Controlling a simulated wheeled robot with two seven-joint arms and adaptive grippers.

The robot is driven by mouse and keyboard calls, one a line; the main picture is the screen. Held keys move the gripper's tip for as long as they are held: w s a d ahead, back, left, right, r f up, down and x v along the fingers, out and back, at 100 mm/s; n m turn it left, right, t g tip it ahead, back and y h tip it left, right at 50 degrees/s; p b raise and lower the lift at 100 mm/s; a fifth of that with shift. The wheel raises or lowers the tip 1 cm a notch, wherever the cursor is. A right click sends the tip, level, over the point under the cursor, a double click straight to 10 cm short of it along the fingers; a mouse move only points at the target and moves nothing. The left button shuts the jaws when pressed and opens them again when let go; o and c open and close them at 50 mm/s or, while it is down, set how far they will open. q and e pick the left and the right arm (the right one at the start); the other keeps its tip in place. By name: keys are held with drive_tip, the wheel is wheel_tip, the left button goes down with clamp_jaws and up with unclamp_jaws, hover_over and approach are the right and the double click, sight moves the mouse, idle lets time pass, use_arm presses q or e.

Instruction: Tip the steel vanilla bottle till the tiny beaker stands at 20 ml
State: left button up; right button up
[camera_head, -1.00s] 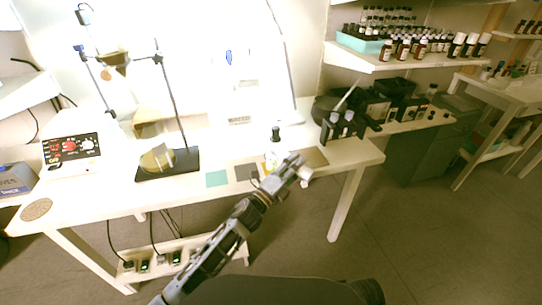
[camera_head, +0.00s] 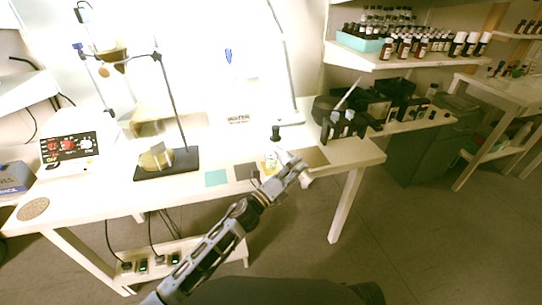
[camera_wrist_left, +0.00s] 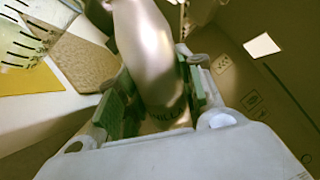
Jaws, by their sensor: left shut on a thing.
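My left gripper (camera_head: 293,166) is shut on the steel vanilla bottle, above the front edge of the white table. In the left wrist view the bottle (camera_wrist_left: 147,50) is smooth and shiny, with part of its vanilla lettering showing between the green-padded fingers (camera_wrist_left: 155,105). Its far end is cut off by the top of that view. In the head view the bottle (camera_head: 284,156) lies tilted across the fingers, one end toward the small beaker (camera_head: 270,163). The clear beaker (camera_wrist_left: 22,42) with black graduation marks stands left of the bottle in the wrist view; its level is unreadable. My right gripper is out of view.
The beaker stands by a yellow mat (camera_wrist_left: 30,80); a brown mat (camera_head: 313,156) lies right of it. Teal (camera_head: 216,178) and dark (camera_head: 246,172) squares lie left. A black-capped bottle (camera_head: 276,134) stands behind. A ring stand (camera_head: 170,100) rises left.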

use_arm(q)
drive_tip(key=m, duration=0.1)
drive_tip(key=r+m+g, duration=0.1)
drive_tip(key=m, duration=0.1)
drive_tip(key=w+a+m+p, duration=0.1)
drive_tip(key=m, duration=0.1)
drive_tip(key=shift+a+r+g, duration=0.1)
drive_tip(key=shift+r+g, duration=0.1)
drive_tip(key=shift+g, duration=0.1)
drive_tip(key=shift+w+a+r+m+p, duration=0.1)
drive_tip(key=shift+m+p, duration=0.2)
drive_tip(key=shift+m, duration=0.6)
drive_tip(key=shift+g+h, duration=0.3)
drive_tip(key=shift+g, duration=0.1)
drive_tip(key=m, duration=0.1)
drive_tip(key=m+p, duration=0.1)
drive_tip(key=m+g+p, duration=0.1)
drive_tip(key=m, duration=0.1)
drive_tip(key=shift+r, duration=0.3)
drive_tip(key=shift+s+d+m+p, duration=0.15)
drive_tip(key=shift+m+p, duration=0.1)
drive_tip(key=shift+m, duration=0.25)
drive_tip(key=shift+s+d+m+p, duration=0.15)
drive_tip(key=shift+m+p, duration=0.1)
drive_tip(key=shift+m, duration=0.25)
drive_tip(key=shift+y, duration=0.4)
